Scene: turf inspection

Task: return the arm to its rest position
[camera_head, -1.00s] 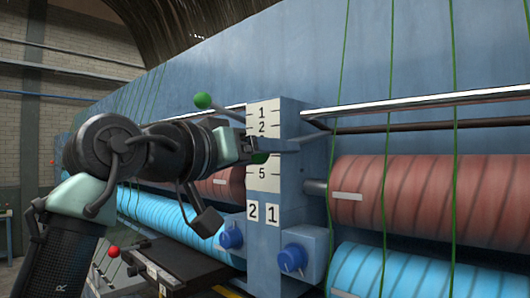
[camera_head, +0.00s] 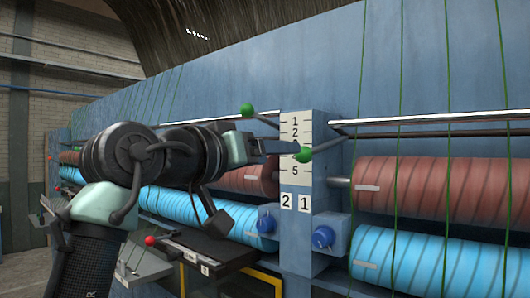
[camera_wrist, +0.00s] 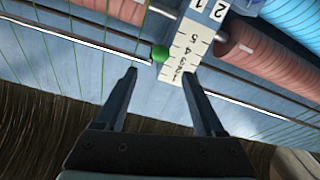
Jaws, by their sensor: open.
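My gripper (camera_head: 290,147) is in front of the white numbered scale (camera_head: 295,165) on the blue machine post, at about the height of the upper numbers. Its jaws are open with nothing between them; in the wrist view the two dark fingers (camera_wrist: 160,75) stand apart, pointing at the scale (camera_wrist: 186,48). A green ball knob (camera_head: 304,154) on a lever is just right of the fingertips; a green knob also shows between and beyond the fingers in the wrist view (camera_wrist: 159,54). I cannot tell the exact gap to it. My arm is stretched forward, bent at the elbow.
Another green knob (camera_head: 247,110) sticks out above my gripper. Blue dials (camera_head: 323,237) and a dark tray (camera_head: 208,246) lie below. Red rollers (camera_head: 440,188), blue rollers (camera_head: 440,263) and green strands flank the post.

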